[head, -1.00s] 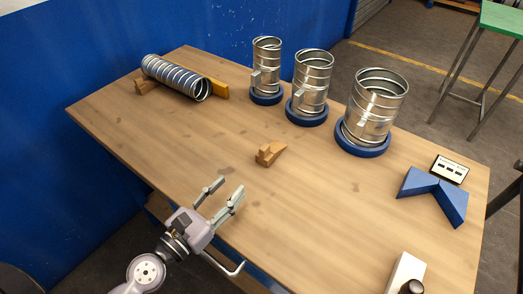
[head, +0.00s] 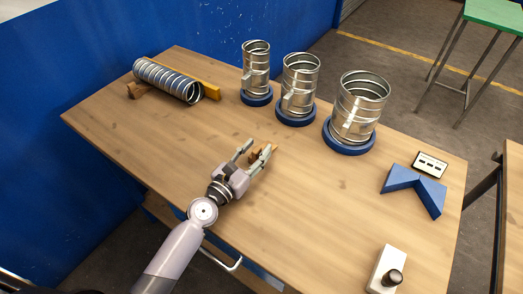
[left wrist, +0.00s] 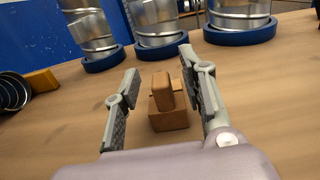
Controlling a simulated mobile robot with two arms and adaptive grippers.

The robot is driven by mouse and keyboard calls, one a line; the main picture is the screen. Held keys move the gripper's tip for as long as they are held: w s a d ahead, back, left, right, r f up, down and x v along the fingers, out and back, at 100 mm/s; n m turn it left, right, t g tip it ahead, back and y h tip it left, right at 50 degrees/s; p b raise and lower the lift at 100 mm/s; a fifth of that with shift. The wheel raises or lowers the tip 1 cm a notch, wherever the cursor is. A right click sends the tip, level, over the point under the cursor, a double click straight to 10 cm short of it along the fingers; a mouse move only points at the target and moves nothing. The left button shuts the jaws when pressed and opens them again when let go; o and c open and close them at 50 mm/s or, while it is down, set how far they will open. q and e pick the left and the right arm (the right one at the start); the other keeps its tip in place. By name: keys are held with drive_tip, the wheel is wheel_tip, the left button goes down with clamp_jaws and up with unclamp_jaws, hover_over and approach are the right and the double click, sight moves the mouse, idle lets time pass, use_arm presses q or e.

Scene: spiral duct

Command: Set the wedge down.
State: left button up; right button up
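The wedge (head: 257,155) is a small light-brown wooden piece that appears to rest on the tabletop, near the middle of the table. In the left wrist view the wedge (left wrist: 169,112) shows its blocky end, with a raised part on top. My left gripper (head: 256,149) is open, with its fingers on either side of the wedge. In the left wrist view the left gripper (left wrist: 158,70) has a clear gap between the left finger and the wedge; the right finger is close to it. In the head view the fingers partly hide the wedge. My right gripper is not in view.
Three spiral metal ducts (head: 299,84) stand in blue rings behind the wedge. Another duct (head: 168,80) lies at the back left by a yellow bar (head: 211,90). Blue angled blocks (head: 414,186) and a white box with a black knob (head: 386,270) are at the right.

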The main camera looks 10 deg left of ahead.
use_arm(q)
drive_tip(key=shift+w+d, duration=0.25)
drive_tip(key=shift+w, duration=0.4)
drive_tip(key=shift+s, duration=0.1)
drive_tip(key=shift+c, duration=0.5)
clamp_jaws()
